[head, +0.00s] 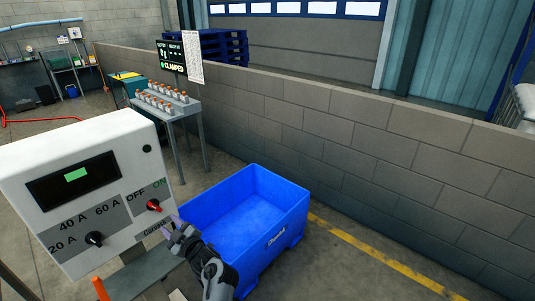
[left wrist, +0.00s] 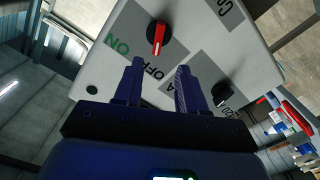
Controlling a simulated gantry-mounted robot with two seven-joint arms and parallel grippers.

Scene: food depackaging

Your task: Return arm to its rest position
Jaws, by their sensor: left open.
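My left gripper (head: 172,229) is in front of the lower right corner of a white control box (head: 130,142). It is open, with nothing between its fingers. In the left wrist view the two dark fingers of the gripper (left wrist: 159,70) stand apart and point at the box's panel (left wrist: 240,45). The red OFF/ON switch (head: 153,205) is just past the fingertips and also shows in the left wrist view (left wrist: 157,40). A gap seems to lie between fingers and switch; contact cannot be judged. My right gripper is not in view.
A black amperage knob (head: 94,239) sits on the same panel. A large empty blue crate (head: 290,207) stands on the floor right of the gripper. A table with several small bottles (head: 165,99) stands behind. A block wall (head: 330,125) runs along the right.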

